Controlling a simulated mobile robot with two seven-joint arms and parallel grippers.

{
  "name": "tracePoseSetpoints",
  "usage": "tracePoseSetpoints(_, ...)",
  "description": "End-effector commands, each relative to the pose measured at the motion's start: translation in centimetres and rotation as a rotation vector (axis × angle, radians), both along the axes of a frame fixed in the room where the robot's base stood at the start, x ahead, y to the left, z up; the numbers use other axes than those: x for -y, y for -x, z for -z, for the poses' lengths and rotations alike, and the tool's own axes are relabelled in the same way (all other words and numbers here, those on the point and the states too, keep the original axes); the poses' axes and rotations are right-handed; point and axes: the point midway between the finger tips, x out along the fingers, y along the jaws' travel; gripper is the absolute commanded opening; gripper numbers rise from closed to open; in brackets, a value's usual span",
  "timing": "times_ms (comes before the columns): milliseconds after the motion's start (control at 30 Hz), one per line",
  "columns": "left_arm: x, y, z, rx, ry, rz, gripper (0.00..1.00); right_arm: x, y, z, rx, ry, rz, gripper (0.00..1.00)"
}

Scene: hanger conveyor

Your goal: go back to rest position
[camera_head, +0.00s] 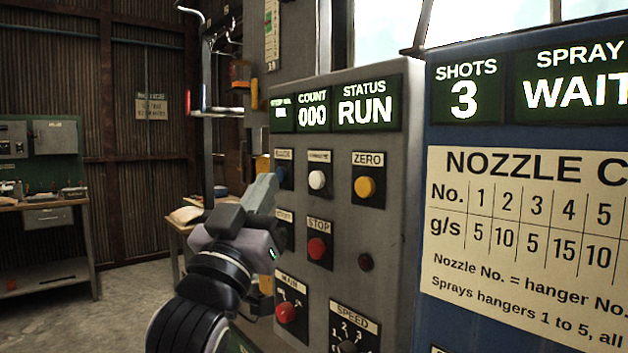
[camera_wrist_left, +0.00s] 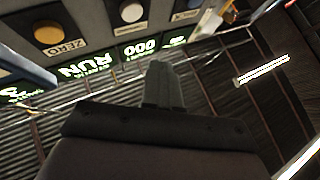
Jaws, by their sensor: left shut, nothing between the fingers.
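My left gripper (camera_head: 262,192) is shut with nothing in its fingers, in front of the left side of the grey control panel (camera_head: 395,200) in the head view. Its closed fingers point up beside the blue button (camera_head: 281,174), and whether they touch the panel I cannot tell. The gripper partly hides the panel's left column. In the left wrist view the closed fingers (camera_wrist_left: 162,82) show with the panel's buttons upside down above them. The display reads COUNT 000 and STATUS RUN (camera_head: 364,112). My right gripper is not in view.
The panel carries a white button (camera_head: 317,180), a yellow ZERO button (camera_head: 365,187), a red STOP button (camera_head: 317,248) and a SPEED knob (camera_head: 347,347). A blue cabinet (camera_head: 440,130) reads SHOTS 3 and SPRAY WAIT. A workbench (camera_head: 45,205) stands far left, with open floor before it.

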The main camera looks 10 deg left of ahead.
Motion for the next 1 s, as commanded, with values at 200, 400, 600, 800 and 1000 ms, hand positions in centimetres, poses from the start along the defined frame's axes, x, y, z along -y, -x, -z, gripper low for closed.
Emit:
tracePoseSetpoints(200,0.0,-0.3,0.8,-0.017,-0.003,0.0,0.0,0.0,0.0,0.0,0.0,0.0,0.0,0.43)
tracePoseSetpoints(400,-0.4,-2.2,8.8,-0.175,-0.032,-0.006,0.0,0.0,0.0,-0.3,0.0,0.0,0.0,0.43)
tracePoseSetpoints(600,-1.0,-2.3,21.4,-0.412,-0.079,-0.003,0.0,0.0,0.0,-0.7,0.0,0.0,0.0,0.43)
tracePoseSetpoints(800,-1.6,0.9,33.6,-0.648,-0.122,0.009,0.0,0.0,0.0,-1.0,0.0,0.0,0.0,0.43)
tracePoseSetpoints(1000,-2.4,7.3,44.7,-0.881,-0.163,0.029,0.0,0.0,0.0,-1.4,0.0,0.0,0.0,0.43)
